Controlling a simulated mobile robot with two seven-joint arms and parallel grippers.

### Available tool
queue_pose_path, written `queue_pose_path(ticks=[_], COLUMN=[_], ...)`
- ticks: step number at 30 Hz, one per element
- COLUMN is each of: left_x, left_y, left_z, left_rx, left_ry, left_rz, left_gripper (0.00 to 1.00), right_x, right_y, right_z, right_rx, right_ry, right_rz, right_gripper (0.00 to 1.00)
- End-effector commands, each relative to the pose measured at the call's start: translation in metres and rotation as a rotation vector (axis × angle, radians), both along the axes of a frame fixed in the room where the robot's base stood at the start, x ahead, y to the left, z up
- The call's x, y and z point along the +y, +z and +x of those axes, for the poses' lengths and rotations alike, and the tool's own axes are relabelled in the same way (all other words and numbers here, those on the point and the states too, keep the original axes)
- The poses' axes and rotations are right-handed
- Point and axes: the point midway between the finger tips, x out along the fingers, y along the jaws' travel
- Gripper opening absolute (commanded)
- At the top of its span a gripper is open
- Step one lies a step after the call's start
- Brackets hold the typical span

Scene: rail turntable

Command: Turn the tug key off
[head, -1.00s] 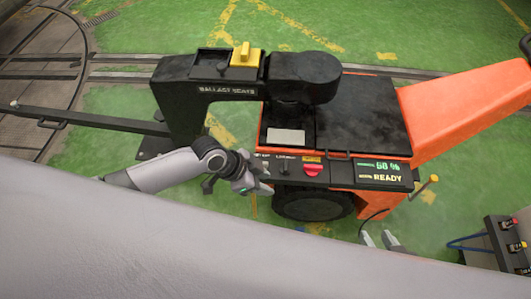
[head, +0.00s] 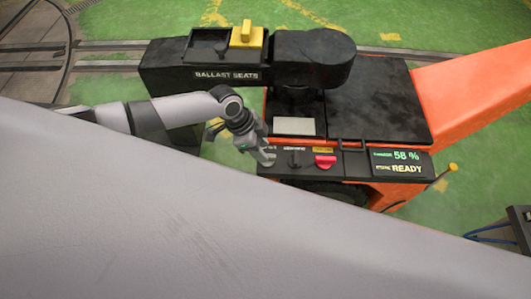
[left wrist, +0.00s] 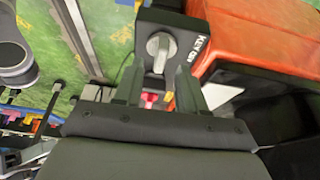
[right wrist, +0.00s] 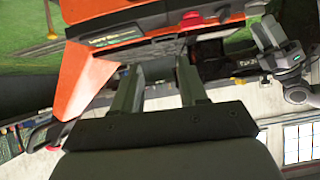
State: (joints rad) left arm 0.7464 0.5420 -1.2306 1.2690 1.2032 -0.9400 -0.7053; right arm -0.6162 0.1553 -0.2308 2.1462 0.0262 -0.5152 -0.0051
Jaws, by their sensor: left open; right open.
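The tug's key (left wrist: 160,47) is a grey rotary knob with a raised grip bar on a black panel, beside a partly readable "KEY" label. My left gripper (head: 265,158) is at the left end of the tug's control panel (head: 345,164). It is open, and in the left wrist view its fingers (left wrist: 156,85) point towards the key, which shows ahead between them. I see no grip on it. In the head view the gripper largely hides the key. My right gripper (right wrist: 158,85) is open and empty in its wrist view, below the orange tug (right wrist: 95,75); the head view does not show it.
A black lever (head: 294,158) and a red knob (head: 325,161) sit right of the key. The display (head: 400,163) reads 58 % and READY. A yellow-topped post (head: 453,168) stands at right.

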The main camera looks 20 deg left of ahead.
Motion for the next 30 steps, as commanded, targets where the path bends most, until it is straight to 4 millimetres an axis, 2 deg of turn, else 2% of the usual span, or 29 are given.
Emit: queue_pose_path(ticks=[1,6,16,17,18,20,30], left_x=[-0.003,-0.01,-0.011,-0.011,-0.011,-0.011,-0.011], left_y=[-0.01,-0.025,-0.028,-0.028,-0.028,-0.028,-0.027], left_z=[0.001,0.003,0.004,0.004,0.004,0.004,0.003], left_rx=[0.0,-0.001,-0.002,-0.002,-0.002,-0.002,0.0], left_ry=[0.0,0.001,0.001,0.001,0.001,0.001,0.021], left_rz=[0.0,-0.001,0.0,0.0,0.0,0.0,0.0], left_gripper=[0.4,0.4,0.4,0.34,0.21,0.01,0.0], right_x=[0.003,0.011,0.012,0.012,0.012,0.012,0.011], right_y=[-0.001,0.005,0.013,0.013,0.013,0.012,0.014], right_z=[0.001,0.004,0.009,0.009,0.008,0.008,0.008], right_rx=[-0.009,-0.032,-0.048,-0.048,-0.048,-0.047,-0.045], right_ry=[0.006,0.021,0.024,0.024,0.024,0.024,0.02], right_rz=[0.003,0.013,0.013,0.013,0.013,0.013,0.014], right_gripper=[0.43,0.43,0.43,0.43,0.43,0.43,0.43])
